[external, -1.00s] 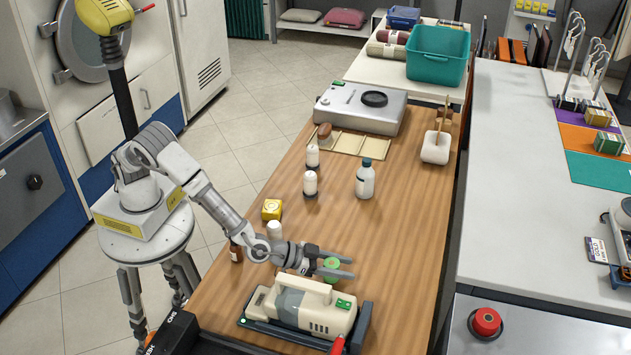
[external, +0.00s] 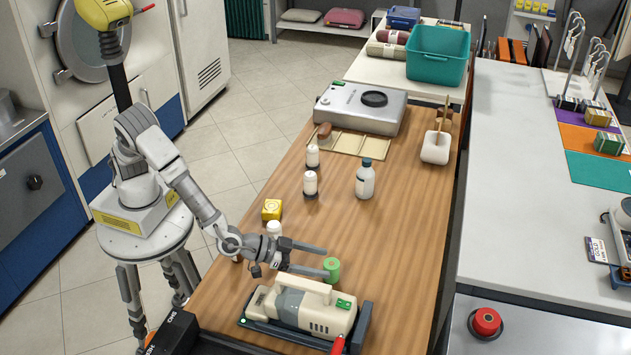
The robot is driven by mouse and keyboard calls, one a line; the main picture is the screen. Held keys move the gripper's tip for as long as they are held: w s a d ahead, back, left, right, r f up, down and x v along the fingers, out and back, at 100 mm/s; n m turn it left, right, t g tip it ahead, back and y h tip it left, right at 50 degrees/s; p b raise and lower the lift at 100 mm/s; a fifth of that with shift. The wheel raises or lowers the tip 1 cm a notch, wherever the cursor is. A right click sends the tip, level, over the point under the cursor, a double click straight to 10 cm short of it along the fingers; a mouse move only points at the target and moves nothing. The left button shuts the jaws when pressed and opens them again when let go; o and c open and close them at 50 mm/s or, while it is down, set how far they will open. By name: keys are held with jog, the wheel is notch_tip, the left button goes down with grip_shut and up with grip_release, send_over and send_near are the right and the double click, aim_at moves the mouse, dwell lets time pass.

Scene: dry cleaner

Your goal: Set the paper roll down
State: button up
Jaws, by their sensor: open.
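The paper roll, seen as a small green roll (external: 333,268), stands upright on the wooden table (external: 400,225), just behind the cream steam appliance. My gripper (external: 325,262) is open, its two fingers pointing right and spread apart. The roll is at the fingertips, close to the nearer finger's tip. I cannot tell whether that finger touches it. The gripper does not grip the roll.
The cream appliance (external: 325,312) sits in a dark tray in front of the roll. White bottles (external: 366,180) and a yellow box (external: 271,209) stand farther back. The table right of the roll is clear.

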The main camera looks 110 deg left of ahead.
jog(key=v, duration=0.5)
jog(key=shift+p, duration=0.4)
jog(key=s+a+r+g+h+p, duration=0.1)
jog(key=s+r+g+h+p, duration=0.3)
jog(key=r, duration=0.9)
jog(key=s+a+r+h, duration=0.3)
jog(key=s+r+h, duration=0.2)
jog(key=s+r, duration=0.5)
jog(key=s+a+m+g+p, duration=0.1)
jog(key=s+a+g, duration=0.15)
jog(key=s, duration=1.05)
jog(key=s+a+f+m+y+b, duration=0.35)
jog(key=s+a+f+b, duration=0.25)
jog(key=s+f, duration=0.3)
notch_tip(320, 180, up, 14)
jog(key=p, duration=1.4)
jog(key=shift+s+a+f, duration=0.2)
jog(key=shift+s+a, duration=0.1)
jog(key=shift+s, duration=0.1)
